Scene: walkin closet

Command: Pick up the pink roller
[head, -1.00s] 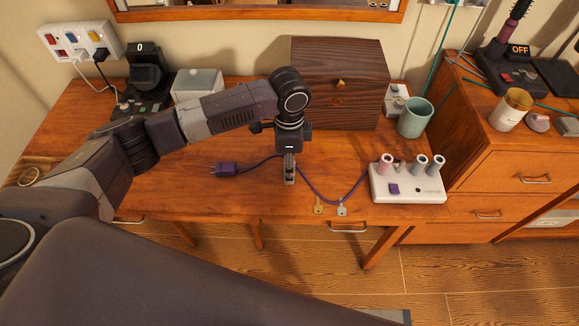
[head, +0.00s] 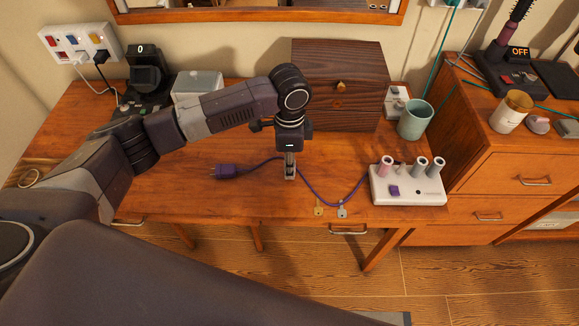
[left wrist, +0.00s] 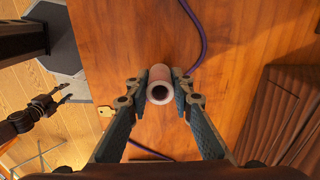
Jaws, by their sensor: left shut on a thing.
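My left gripper (head: 290,175) points down over the middle of the wooden desk. In the left wrist view its fingers (left wrist: 160,88) are shut on a hollow pink roller (left wrist: 160,76), one on each side, with the open end facing the camera. In the head view the held roller is mostly hidden by the fingers. Another pink roller (head: 386,166) stands on a white base (head: 408,197) at the right, beside grey rollers (head: 420,166). My right gripper (left wrist: 66,93) shows small and dark at the left of the left wrist view; its fingers look apart.
A purple cord with a plug (head: 226,171) runs behind the left gripper. Keys (head: 319,209) lie by the desk's front edge. A dark wooden box (head: 350,75) and a green cup (head: 415,120) stand behind.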

